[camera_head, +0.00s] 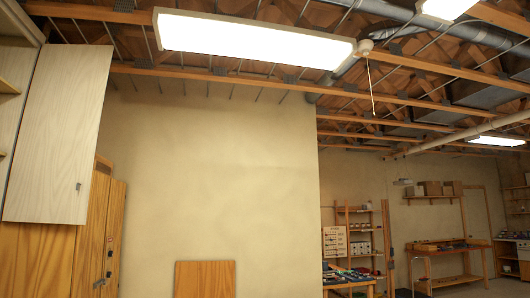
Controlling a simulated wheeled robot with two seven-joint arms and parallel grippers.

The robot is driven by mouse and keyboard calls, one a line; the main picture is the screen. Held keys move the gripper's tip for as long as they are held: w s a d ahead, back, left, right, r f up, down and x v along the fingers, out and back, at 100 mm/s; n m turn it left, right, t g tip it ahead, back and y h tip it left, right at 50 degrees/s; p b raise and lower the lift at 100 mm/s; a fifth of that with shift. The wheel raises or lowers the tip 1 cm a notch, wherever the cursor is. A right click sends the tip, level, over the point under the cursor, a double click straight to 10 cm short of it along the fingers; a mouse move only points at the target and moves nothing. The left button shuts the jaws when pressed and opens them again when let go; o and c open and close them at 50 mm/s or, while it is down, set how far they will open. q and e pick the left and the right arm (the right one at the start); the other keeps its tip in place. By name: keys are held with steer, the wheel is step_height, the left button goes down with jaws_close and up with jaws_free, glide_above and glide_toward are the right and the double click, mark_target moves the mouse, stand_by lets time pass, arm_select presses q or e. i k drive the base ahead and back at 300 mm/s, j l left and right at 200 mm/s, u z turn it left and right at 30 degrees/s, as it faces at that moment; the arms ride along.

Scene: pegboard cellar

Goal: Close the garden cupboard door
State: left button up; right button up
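A pale wood cupboard door (62,130) hangs high at the left edge, with a small dark handle (78,186) near its lower right corner. Shelf edges (6,88) show to its left, so that door looks swung open. Below and behind it is an orange wood cupboard (35,260) with narrow door panels (97,235) and dark latch fittings. I cannot tell which of these is the garden cupboard. Neither of my grippers is in view.
A bare beige wall (220,170) fills the middle, with an orange wood panel (205,279) low against it. Shelving (360,240) and a workbench (445,248) stand far right. Ceiling lights (255,38) and a pull cord (371,85) hang above. The floor is mostly out of view.

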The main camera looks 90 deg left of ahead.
mark_target(55, 151)
steer(key=j+u, duration=0.1)
steer(key=u, duration=3.55)
steer(key=i+j, duration=0.15)
steer(key=i, duration=0.6)
steer(key=i+j+u, duration=0.1)
steer(key=i, duration=0.65)
steer(key=i+z, duration=0.3)
steer(key=i, duration=0.5)
steer(key=i+j+z, duration=0.15)
steer(key=i+z, duration=0.15)
steer(key=i, duration=0.55)
steer(key=i+z, duration=0.25)
steer(key=i, duration=0.6)
steer(key=i+j+z, duration=0.25)
steer(key=i, duration=0.55)
steer(key=i+l+z, duration=0.15)
steer(key=i, duration=0.75)
steer(key=i+l+z, duration=0.15)
steer(key=i, duration=0.7)
steer(key=i+u, duration=0.1)
steer(key=u, duration=3.5)
